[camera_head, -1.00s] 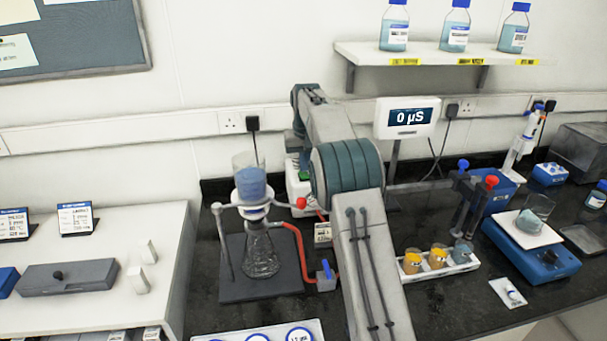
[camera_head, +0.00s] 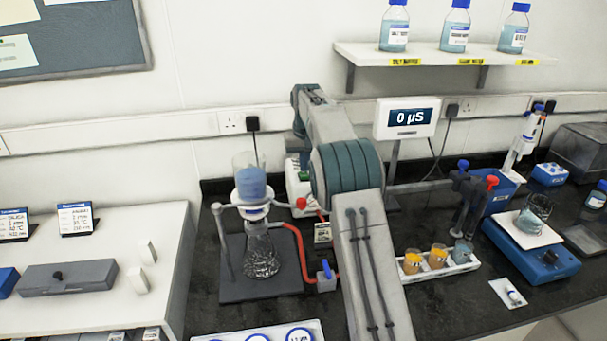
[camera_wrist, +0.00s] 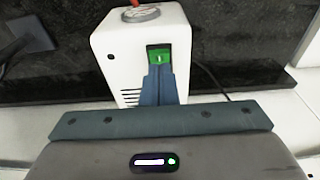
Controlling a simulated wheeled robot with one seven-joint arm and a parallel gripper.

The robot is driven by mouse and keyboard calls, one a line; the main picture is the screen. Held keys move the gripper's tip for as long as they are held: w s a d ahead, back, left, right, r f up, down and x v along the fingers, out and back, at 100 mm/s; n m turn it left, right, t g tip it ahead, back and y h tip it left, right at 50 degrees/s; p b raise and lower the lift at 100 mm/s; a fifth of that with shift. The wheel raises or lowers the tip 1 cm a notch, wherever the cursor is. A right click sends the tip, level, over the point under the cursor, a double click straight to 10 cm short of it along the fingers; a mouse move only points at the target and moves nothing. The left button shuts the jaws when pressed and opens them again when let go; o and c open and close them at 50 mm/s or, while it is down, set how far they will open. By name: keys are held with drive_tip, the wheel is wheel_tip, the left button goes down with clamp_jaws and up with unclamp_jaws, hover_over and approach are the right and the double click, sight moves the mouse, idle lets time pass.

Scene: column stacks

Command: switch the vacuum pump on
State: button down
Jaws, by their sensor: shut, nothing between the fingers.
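The vacuum pump (camera_wrist: 118,62) is a white box with side vents, seen close up in the wrist view. Its green rocker switch (camera_wrist: 159,54), with a white mark, sits in a dark frame on the front face. My gripper (camera_wrist: 160,72) is shut and empty, its blue-grey fingertips at the lower edge of the switch. I cannot tell whether they touch it. In the head view the pump (camera_head: 293,180) stands at the back of the bench, partly hidden behind my arm, which also hides my gripper there.
A filter flask (camera_head: 261,254) on a dark stand with red tubing (camera_head: 301,250) is left of my arm. A rack of small jars (camera_head: 462,264) and a blue balance (camera_head: 532,255) are to the right. A white meter (camera_head: 407,118) stands behind.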

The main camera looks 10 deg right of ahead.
sight(304, 176)
drive_tip(key=shift+f+b, duration=0.5)
drive_tip(key=shift+f, duration=0.35)
idle(0.8)
drive_tip(key=shift+r, duration=0.1)
wheel_tip(304, 176, up, 7)
drive_tip(key=p, duration=0.7)
idle(0.3)
